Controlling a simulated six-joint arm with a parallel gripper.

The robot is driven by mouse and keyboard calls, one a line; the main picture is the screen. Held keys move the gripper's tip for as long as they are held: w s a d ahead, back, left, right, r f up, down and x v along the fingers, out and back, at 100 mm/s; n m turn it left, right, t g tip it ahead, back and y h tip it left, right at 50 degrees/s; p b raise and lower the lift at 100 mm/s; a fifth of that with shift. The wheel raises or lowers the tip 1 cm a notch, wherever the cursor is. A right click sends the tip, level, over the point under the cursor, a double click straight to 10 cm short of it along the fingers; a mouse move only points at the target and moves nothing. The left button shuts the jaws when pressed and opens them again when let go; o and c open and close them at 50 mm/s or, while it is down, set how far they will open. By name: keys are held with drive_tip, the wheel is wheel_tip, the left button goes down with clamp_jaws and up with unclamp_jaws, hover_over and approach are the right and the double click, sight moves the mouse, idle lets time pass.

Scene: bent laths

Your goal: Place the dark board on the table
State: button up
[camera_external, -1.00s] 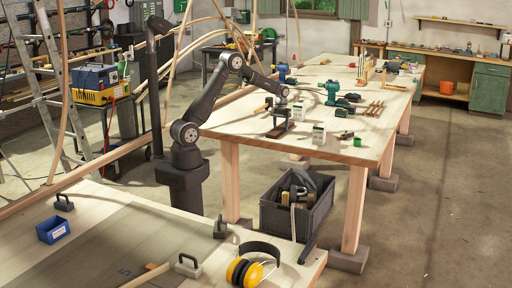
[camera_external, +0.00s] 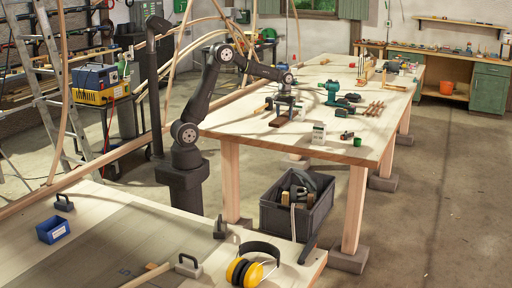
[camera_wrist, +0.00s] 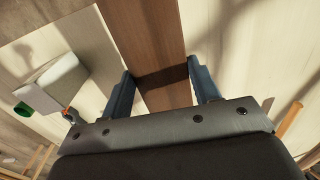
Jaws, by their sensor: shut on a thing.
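The dark board (camera_wrist: 147,40) is a long brown strip in the wrist view. It runs from the top edge down between the two blue fingers of my gripper (camera_wrist: 163,88), which is shut on it. The stretch between the fingers is in darker shade, and the gripper body hides the part below. In the external view my gripper (camera_external: 284,101) is over the near left part of the wooden table (camera_external: 230,122). A small dark brown piece of the board (camera_external: 278,122) shows under it. I cannot tell whether the board touches the table.
White boxes (camera_external: 319,133) stand right of my gripper, with a green cup (camera_external: 357,142) near the table's front edge. A teal drill (camera_external: 330,94) and several brown strips (camera_external: 371,108) lie farther right. A dark crate (camera_external: 297,205) is on the floor below.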

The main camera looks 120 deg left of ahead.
drive_tip(key=shift+w+d+r, duration=0.45)
drive_tip(key=shift+d, duration=0.15)
